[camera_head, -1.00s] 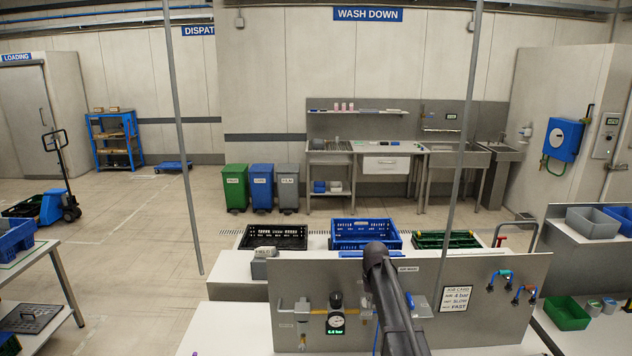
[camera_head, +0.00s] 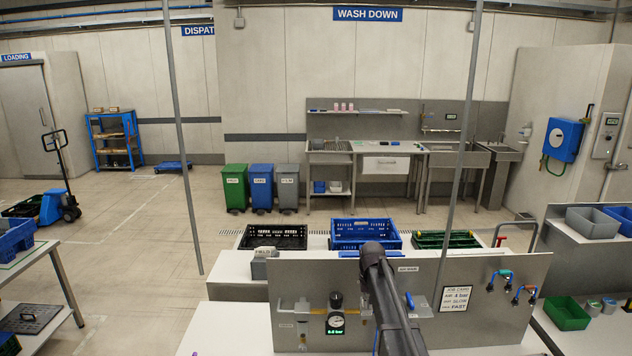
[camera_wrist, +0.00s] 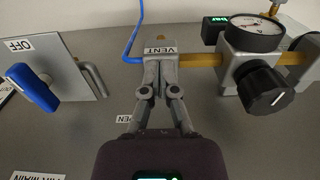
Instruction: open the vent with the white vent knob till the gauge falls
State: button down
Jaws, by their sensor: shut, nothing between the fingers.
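In the wrist view, my gripper (camera_wrist: 160,92) is shut and empty, its fingertips close in front of the panel just below the VENT label (camera_wrist: 160,50). I cannot make out the white vent knob; the fingers cover the spot below that label. I cannot tell whether they touch anything. The round gauge (camera_wrist: 255,30) is at the upper right, on a brass pipe, with a small dark display beside it. In the head view the gauge (camera_head: 337,320) has a green-lit display below it, its figures too small to read surely. My arm hides the gripper there.
A black regulator knob (camera_wrist: 265,90) sits right of my fingers. A blue valve handle (camera_wrist: 32,88) by an OFF label is at left. A blue hose (camera_wrist: 133,35) runs up beside VENT. An air card (camera_head: 455,299) is on the panel; crates (camera_head: 365,246) stand behind it.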

jog(key=shift+w+a, duration=0.1)
jog(key=shift+a, duration=0.45)
dwell(0.5)
jog(key=shift+s+a, duration=0.15)
jog(key=shift+s, duration=0.25)
jog(key=shift+r, duration=0.1)
dwell(0.4)
notch_tip(320, 180, up, 6)
jog(key=p, duration=0.6)
jog(key=d, duration=0.1)
jog(key=d+p, duration=0.1)
jog(key=shift+w+d+r, duration=0.1)
jog(key=shift+d+r, duration=0.2)
jog(key=shift+r, duration=0.1)
jog(key=shift+f, duration=0.2)
